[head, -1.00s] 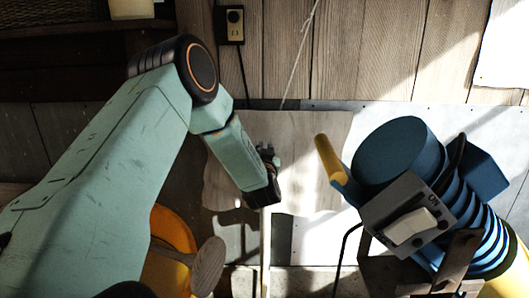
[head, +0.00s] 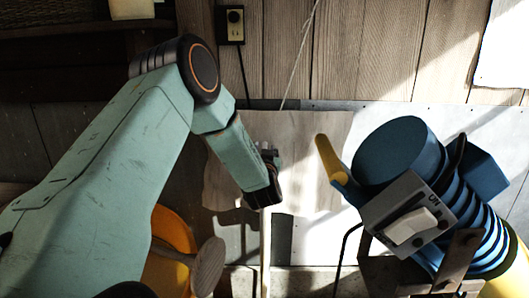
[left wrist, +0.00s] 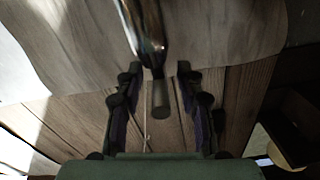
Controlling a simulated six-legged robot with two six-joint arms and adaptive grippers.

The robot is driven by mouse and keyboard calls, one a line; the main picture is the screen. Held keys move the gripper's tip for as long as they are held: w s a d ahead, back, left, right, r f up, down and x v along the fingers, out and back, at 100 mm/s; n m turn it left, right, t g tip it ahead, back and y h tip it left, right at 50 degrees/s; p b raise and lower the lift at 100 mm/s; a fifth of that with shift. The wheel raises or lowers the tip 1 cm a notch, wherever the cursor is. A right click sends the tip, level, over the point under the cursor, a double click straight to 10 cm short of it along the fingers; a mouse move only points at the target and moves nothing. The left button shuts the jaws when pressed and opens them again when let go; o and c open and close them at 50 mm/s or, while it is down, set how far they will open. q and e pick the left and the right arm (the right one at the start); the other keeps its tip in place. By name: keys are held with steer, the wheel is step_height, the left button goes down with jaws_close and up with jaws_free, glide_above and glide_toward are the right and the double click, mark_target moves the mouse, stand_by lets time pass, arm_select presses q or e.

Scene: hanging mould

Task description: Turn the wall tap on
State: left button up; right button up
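In the left wrist view a shiny metal tap (left wrist: 147,30) comes down from the top, in front of a pale wavy-edged wooden board. A short dark rounded piece (left wrist: 161,100) shows at its lower end, between my fingers. My left gripper (left wrist: 160,88) is open, with one dark finger on each side of that piece and visible gaps to it. In the head view my left gripper (head: 268,160) is in front of the pale wooden board (head: 315,150) and mostly hides the tap. My right gripper is in neither view.
A blue machine (head: 395,155) with a grey switch box (head: 408,215) and yellow handle stands to the right. An orange round object (head: 172,235) and a wooden paddle-like piece (head: 207,265) are below my left arm. A power socket (head: 235,24) is on the wall.

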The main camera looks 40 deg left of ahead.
arm_select(q)
steer(key=v, duration=1.2)
stand_by(0.5)
